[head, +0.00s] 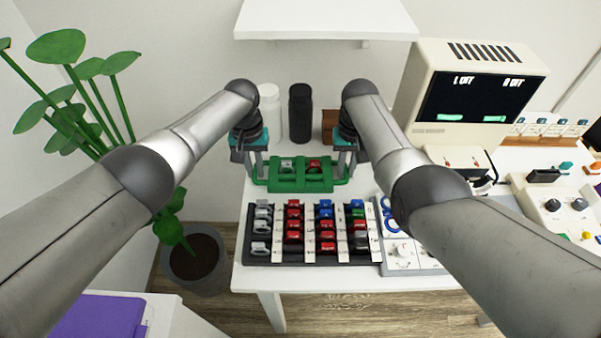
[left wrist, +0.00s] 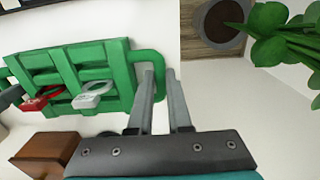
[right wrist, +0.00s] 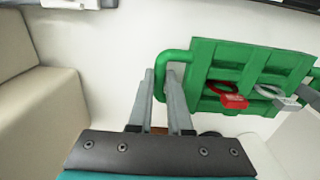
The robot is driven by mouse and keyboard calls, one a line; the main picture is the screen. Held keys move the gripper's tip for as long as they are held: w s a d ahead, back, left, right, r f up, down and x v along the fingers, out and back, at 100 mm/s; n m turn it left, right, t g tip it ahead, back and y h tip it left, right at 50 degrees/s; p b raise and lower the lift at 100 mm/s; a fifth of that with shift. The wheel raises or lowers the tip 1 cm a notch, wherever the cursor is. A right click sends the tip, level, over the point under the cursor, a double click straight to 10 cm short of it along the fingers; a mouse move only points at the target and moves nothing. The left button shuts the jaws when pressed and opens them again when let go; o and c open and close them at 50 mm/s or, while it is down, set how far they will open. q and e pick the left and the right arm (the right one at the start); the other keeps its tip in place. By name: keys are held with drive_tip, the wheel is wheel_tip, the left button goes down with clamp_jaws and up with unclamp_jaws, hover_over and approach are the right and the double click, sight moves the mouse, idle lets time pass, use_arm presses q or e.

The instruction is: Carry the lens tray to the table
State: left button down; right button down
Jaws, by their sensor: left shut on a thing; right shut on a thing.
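The green lens tray (head: 300,186) has a loop handle at each end and carries one grey and one red lens. In the head view it is at the back of the white table (head: 375,281), behind the lens rack. My left gripper (head: 258,168) is shut on its left handle, and my right gripper (head: 345,168) is shut on its right handle. Both wrist views show the fingers at the handles: left (left wrist: 158,80), right (right wrist: 167,80). The tray looks about level. I cannot tell whether its underside touches the table.
A rack (head: 309,240) of grey, red, blue and green lenses fills the table in front. A white bottle (head: 269,112), a black bottle (head: 301,112) and a brown box (head: 329,122) stand behind. A screen machine (head: 430,112) is right, a potted plant (head: 197,270) left, a shelf (head: 325,20) above.

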use_arm(q)
drive_tip(key=shift+r, duration=0.2)
use_arm(e)
drive_tip(key=shift+r, duration=0.15)
